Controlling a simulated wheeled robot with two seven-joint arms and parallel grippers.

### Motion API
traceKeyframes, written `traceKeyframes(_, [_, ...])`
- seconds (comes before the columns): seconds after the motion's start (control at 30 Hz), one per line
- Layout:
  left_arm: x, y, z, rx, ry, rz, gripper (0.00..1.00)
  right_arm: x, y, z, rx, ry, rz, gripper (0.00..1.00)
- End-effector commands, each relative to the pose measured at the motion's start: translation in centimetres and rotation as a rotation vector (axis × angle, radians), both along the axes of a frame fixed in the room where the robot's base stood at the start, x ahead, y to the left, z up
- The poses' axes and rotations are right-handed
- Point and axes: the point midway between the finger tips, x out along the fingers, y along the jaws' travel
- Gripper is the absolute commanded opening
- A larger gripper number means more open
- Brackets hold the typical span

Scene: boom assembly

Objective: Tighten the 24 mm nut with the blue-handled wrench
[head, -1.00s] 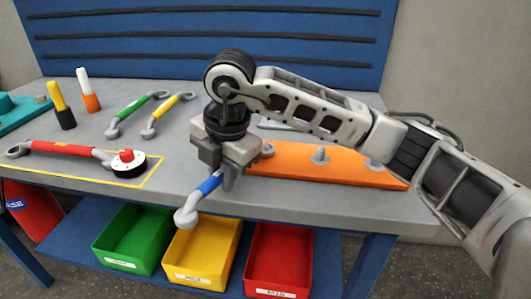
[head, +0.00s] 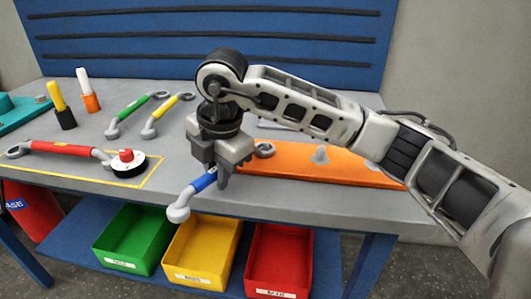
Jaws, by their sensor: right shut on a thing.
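The blue-handled wrench (head: 204,180) is in my right gripper (head: 220,178), which is shut on its handle. The open end of the wrench points toward the front edge of the bench, and its ring end shows behind the gripper. An orange plate (head: 345,167) lies on the bench to the right of the gripper, with grey nuts or bolts on it, one nut (head: 320,155) clearly visible. Part of the plate is hidden behind my arm. I cannot tell which nut is 24 mm. My left gripper is not in view.
Green (head: 137,106) and yellow (head: 166,117) wrenches lie behind, left of the gripper. A red-handled torque wrench (head: 65,147) lies in a yellow outline. Two markers stand at the back left. Green, yellow and red bins (head: 279,262) sit below the bench's front edge.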

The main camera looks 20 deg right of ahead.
Motion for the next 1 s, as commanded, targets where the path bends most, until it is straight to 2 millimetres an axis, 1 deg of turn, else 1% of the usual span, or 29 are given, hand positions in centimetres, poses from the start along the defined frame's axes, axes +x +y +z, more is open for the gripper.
traceKeyframes(0.13, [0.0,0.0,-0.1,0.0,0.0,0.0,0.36,0.5,0.2,0.1,0.001,-0.004,-0.04,0.0])
traceKeyframes(0.5, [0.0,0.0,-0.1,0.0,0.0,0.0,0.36,0.6,0.2,0.1,0.002,-0.004,-0.045,0.0])
traceKeyframes(0.8, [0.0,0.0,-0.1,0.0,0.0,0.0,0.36,1.3,0.6,0.1,0.003,-0.003,-0.103,0.0])
traceKeyframes(1.0, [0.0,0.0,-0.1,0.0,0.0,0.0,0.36,1.3,0.6,0.1,0.003,-0.004,-0.104,0.0])
